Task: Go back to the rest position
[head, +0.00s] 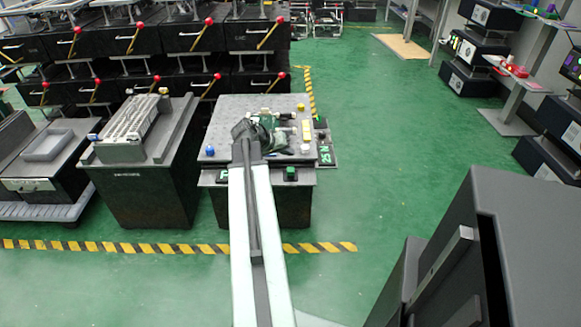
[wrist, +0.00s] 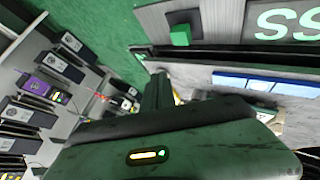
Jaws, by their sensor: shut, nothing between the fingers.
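My arm reaches forward from the bottom of the head view to a grey fixture table (head: 222,126). My gripper (head: 262,122) is at the arm's far end, over the table top, and its fingertips are hard to make out there. In the wrist view the green gripper body fills the lower middle, and the dark finger part (wrist: 157,92) points up from it, shut with nothing held. A blue knob (head: 210,150), a yellow block (head: 306,130) and a green button (head: 291,174) sit around it on the table. Part of the table top is hidden behind the gripper and arm.
A bench with a ribbed grey block (head: 130,128) stands left of the table. A grey tray (head: 47,145) is farther left. Cabinets with red-knobbed levers (head: 203,33) line the back. A large dark cabinet (head: 530,215) is close at right. Green floor (head: 385,130) is open between.

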